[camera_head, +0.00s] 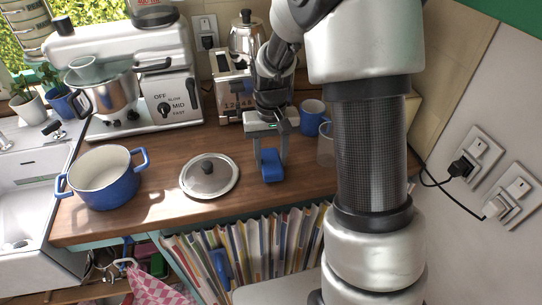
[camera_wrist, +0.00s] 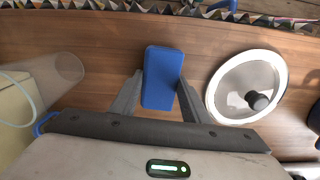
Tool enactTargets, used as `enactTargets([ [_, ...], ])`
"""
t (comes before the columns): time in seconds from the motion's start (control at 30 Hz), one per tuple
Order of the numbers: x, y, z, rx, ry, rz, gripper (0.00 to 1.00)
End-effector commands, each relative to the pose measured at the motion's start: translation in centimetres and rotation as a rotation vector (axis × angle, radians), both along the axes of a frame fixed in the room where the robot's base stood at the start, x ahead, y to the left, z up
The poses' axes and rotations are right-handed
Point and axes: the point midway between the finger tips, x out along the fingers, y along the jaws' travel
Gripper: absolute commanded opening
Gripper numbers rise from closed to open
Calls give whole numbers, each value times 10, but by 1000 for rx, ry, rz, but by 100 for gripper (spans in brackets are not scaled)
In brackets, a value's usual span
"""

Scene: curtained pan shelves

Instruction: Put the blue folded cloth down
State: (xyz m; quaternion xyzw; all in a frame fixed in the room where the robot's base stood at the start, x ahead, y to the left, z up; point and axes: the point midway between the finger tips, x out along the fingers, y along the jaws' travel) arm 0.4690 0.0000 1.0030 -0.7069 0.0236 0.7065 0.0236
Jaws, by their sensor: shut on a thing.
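The blue folded cloth (camera_head: 271,167) is a small blue block-like shape over the wooden counter, between the jaws of my gripper (camera_head: 270,155). In the wrist view the blue folded cloth (camera_wrist: 162,76) sits upright between the two grey fingers of my gripper (camera_wrist: 160,92), which are shut on its sides. It is at or just above the counter; I cannot tell whether it touches. My gripper points down, with the glass lid to its left in the head view.
A glass lid (camera_head: 209,176) lies on the wooden counter (camera_head: 150,218). A blue pot (camera_head: 104,187) stands further left. A blue mug (camera_head: 312,118) and a clear glass (camera_head: 326,150) stand close on the right. A mixer (camera_head: 135,75) and toaster (camera_head: 233,92) are behind. Bare counter lies in front.

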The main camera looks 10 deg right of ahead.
Motion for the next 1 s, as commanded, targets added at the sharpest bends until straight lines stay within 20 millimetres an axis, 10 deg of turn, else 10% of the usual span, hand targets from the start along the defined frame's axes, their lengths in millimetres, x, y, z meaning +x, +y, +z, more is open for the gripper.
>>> enactTargets([
  [0.87, 0, 0, -9, 0, 0, 0, 6],
  [0.9, 0, 0, -8, 0, 0, 0, 47],
  [1.0, 0, 0, -8, 0, 0, 0, 64],
])
